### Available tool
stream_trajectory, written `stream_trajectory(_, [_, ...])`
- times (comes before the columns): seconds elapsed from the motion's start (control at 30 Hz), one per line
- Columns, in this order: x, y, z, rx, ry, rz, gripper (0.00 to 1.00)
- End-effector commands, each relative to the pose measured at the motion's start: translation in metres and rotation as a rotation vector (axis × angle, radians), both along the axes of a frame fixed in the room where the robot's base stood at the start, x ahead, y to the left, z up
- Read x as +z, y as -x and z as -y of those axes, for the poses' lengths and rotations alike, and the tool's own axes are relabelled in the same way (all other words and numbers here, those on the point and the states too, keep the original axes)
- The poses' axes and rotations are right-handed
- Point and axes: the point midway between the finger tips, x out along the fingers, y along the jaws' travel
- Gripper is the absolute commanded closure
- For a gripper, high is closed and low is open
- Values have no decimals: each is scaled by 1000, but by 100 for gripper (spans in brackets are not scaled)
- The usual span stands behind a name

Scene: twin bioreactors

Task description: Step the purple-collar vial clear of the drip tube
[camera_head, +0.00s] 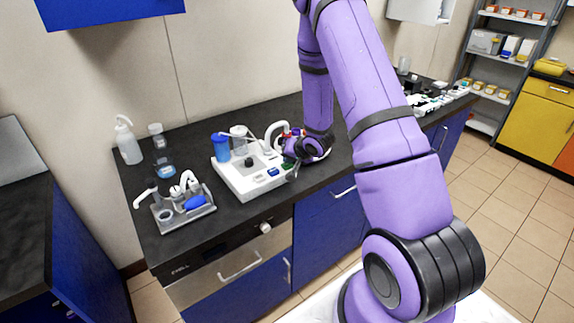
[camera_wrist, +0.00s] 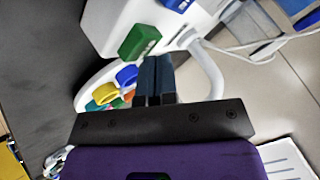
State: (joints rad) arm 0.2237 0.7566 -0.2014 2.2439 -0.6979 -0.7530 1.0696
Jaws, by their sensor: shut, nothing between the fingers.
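In the wrist view my gripper (camera_wrist: 155,62) is shut, its two dark fingers side by side with nothing between them. Beyond and left of the fingertips is a round white carousel (camera_wrist: 86,97) with blue (camera_wrist: 127,75), yellow (camera_wrist: 104,94), orange and green collars. No purple collar can be made out; the fingers cover part of this area. A white curved tube (camera_wrist: 211,72) arches to the right of the fingers. In the head view my wrist covers most of the carousel, and a white curved tube (camera_head: 276,128) stands just left of it.
The white bioreactor base (camera_head: 238,184) carries a blue vessel (camera_head: 221,148) and a clear one (camera_head: 239,134). Its green button (camera_wrist: 140,42) is close ahead of my fingertips. A grey rack (camera_head: 186,216) and squeeze bottle (camera_head: 128,143) stand left. Dark countertop in front is narrow.

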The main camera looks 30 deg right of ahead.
Motion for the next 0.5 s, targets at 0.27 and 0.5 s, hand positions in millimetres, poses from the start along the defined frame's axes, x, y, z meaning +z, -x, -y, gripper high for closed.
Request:
stream_trajectory(0.27, [-3,0,0,0,0,0,100])
stream_trajectory(0.5, [-5,0,0,0,0,0,100])
